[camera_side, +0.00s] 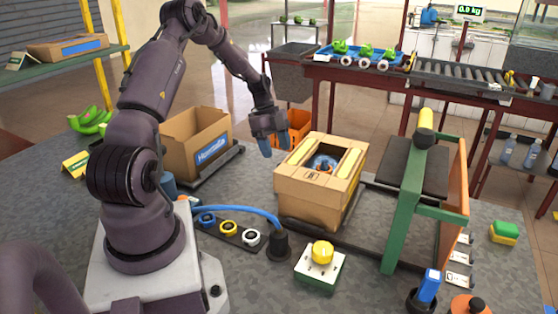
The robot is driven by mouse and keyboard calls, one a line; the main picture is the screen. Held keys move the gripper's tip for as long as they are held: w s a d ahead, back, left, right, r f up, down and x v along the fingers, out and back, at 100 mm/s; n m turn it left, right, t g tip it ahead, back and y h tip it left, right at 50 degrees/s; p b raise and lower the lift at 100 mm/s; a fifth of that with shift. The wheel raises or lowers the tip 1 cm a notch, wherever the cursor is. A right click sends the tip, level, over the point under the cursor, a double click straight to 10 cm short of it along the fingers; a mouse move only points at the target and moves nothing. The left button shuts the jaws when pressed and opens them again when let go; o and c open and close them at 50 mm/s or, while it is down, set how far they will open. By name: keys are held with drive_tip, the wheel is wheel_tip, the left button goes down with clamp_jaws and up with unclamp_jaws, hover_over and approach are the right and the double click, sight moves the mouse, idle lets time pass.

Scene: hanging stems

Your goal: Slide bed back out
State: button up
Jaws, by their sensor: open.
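A dark sliding bed (300,224) shows as a thin edge under an open cardboard box (312,203), left of the green frame (402,215). Most of the bed is hidden by the box. The box has tan flaps or pads around its opening, with something blue and orange inside. My gripper (273,143) hangs open, with blue fingertips, just left of and above the back left corner of the box. It appears apart from the box and holds nothing that I can see.
A dark track (352,240) runs from the box toward the green frame. A yellow knob (322,252) on a white and green base stands in front. A blue hose (240,210) curves to a black socket. Another open carton (195,145) stands at left. A conveyor (458,78) is behind.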

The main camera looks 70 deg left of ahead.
drive_tip(key=v, duration=0.8)
drive_tip(key=s+d+r+n+t+y, duration=0.1)
drive_tip(key=s+d+r+n, duration=0.2)
drive_tip(key=d, duration=0.8)
drive_tip(key=s+d+r+n+t+y, duration=0.1)
drive_tip(key=s+d+r+n, duration=0.3)
drive_tip(key=d, duration=0.7)
drive_tip(key=s+d+r+n+t+y, duration=0.2)
drive_tip(key=s+d+r+n, duration=0.2)
drive_tip(key=d+r, duration=0.5)
drive_tip(key=d+n, duration=0.2)
drive_tip(key=shift+d, duration=0.3)
drive_tip(key=shift+s+r, duration=0.1)
